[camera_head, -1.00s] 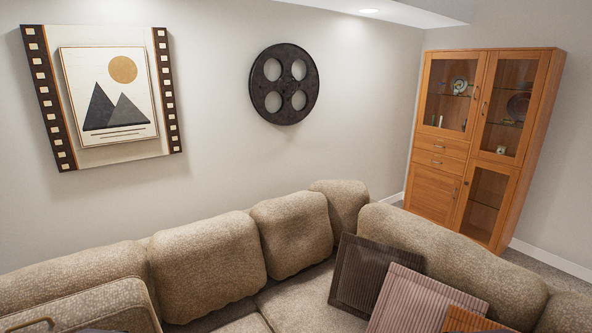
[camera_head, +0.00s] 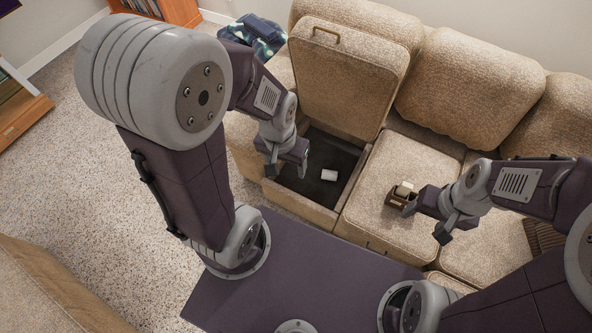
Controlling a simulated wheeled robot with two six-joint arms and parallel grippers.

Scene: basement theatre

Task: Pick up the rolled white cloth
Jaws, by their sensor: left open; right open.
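A small white roll (camera_head: 329,175), which looks like the rolled white cloth, lies on the dark floor of the open storage compartment (camera_head: 314,213) in the sofa seat. My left gripper (camera_head: 284,166) is open and empty, over the left part of the compartment, to the left of the roll and apart from it. My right gripper (camera_head: 427,222) is open over the seat cushion, beside a small brown box (camera_head: 395,200). A pale roll or block (camera_head: 404,188) sits in that box. I cannot tell whether the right fingers touch the box.
The raised seat lid (camera_head: 345,75) with a handle stands behind the compartment. A dark patterned folded item (camera_head: 253,35) lies at the sofa's left end. Bare seat cushion (camera_head: 385,185) lies right of the compartment. Open carpet (camera_head: 90,190) is at the left.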

